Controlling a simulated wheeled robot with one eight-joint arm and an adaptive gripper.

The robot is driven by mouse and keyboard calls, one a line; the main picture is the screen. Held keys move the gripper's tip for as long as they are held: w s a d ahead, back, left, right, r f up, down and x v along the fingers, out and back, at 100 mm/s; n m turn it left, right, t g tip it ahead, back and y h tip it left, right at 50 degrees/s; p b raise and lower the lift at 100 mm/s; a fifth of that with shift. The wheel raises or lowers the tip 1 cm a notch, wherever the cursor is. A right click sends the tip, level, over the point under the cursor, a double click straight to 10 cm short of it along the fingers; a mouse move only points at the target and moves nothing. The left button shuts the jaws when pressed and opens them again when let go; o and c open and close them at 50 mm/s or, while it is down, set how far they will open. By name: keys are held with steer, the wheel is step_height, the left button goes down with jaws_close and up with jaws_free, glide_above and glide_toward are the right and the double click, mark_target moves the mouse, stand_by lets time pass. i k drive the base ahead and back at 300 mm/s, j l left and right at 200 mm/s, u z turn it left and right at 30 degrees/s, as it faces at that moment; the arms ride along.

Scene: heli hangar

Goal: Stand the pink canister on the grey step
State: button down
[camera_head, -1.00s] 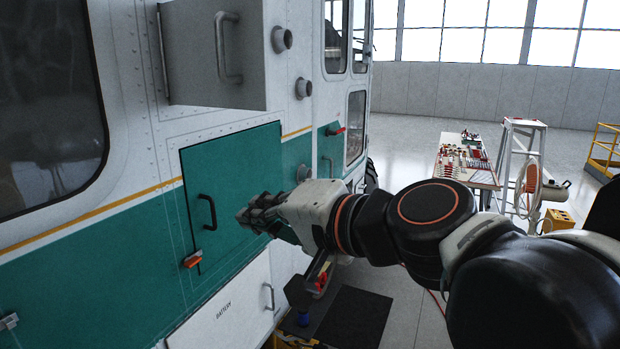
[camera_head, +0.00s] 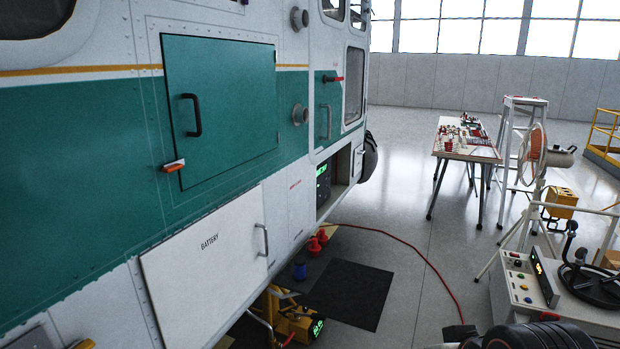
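I cannot make out a pink canister in the current head view. Red objects (camera_head: 317,241) and a small blue object (camera_head: 299,271) sit on a dark grey ledge (camera_head: 285,281) low beside the helicopter. This ledge may be the grey step, but I cannot tell for sure. My gripper is out of view; only a dark part of my arm (camera_head: 540,337) shows at the bottom edge on the right.
The helicopter side (camera_head: 90,160) fills the left, with a shut green door (camera_head: 225,110) and a white battery hatch (camera_head: 205,250). A black mat (camera_head: 350,295) and red cable (camera_head: 430,262) lie on the floor. A tool table (camera_head: 465,150), fan (camera_head: 533,150) and control console (camera_head: 560,310) stand right.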

mark_target(308, 265)
steer(key=i+u, duration=0.25)
steer(key=u, duration=0.15)
steer(key=i+u, duration=0.55)
steer(key=u, duration=0.2)
